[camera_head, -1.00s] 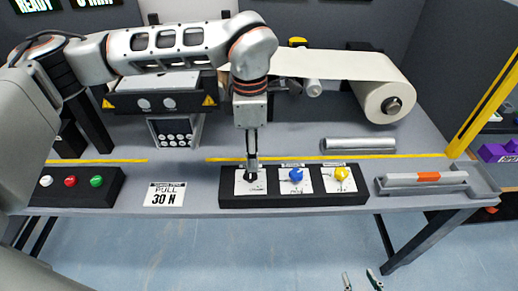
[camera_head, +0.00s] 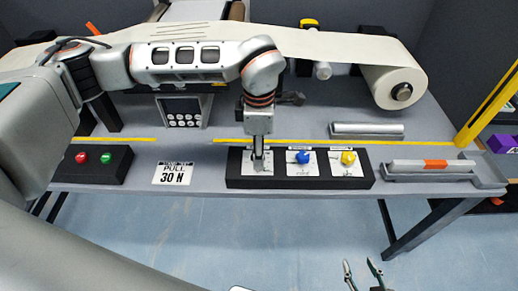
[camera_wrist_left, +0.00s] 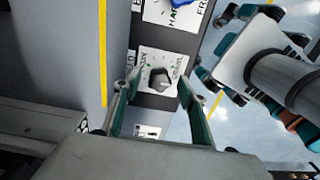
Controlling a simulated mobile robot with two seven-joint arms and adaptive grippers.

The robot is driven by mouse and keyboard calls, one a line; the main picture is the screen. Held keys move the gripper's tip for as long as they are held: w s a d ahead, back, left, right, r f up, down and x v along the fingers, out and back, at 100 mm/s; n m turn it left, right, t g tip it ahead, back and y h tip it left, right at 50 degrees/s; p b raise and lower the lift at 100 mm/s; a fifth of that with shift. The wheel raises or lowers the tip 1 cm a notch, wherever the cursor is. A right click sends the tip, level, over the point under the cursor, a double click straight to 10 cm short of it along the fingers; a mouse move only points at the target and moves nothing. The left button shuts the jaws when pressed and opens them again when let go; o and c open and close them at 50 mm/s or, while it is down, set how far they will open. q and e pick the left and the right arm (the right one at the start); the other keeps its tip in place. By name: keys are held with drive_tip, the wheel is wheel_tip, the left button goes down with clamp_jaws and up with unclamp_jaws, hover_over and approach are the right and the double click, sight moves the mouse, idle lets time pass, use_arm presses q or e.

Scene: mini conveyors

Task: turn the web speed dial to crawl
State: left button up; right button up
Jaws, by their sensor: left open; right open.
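A black panel (camera_head: 240,183) at the bench's front edge carries three dials on white plates. My left gripper (camera_head: 258,166) comes down over the leftmost plate and mostly hides its dial in the head view. In the left wrist view this dark grey dial (camera_wrist_left: 160,79) lies between the fingertips of the open left gripper (camera_wrist_left: 159,84). I cannot tell whether the fingers touch it. The lettering around it is too blurred to read surely. My right gripper (camera_head: 361,268) is open and empty at the bottom of the head view, in front of the bench.
A blue dial (camera_head: 303,157) and a yellow dial (camera_head: 348,157) sit close by on the right. A "PULL 30 N" card (camera_head: 172,173) and a button box (camera_head: 70,166) lie to the left. A paper roll (camera_head: 393,88) stands behind, and a tray (camera_head: 490,175) is at the right.

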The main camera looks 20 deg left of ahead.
use_arm(q)
drive_tip(key=c, duration=0.9)
drive_tip(key=shift+c, duration=1.1)
use_arm(e)
drive_tip(key=shift+s+f, duration=0.15)
drive_tip(key=shift+f, duration=0.1)
use_arm(q)
drive_tip(key=shift+n, duration=0.3)
use_arm(e)
drive_tip(key=shift+f, duration=0.1)
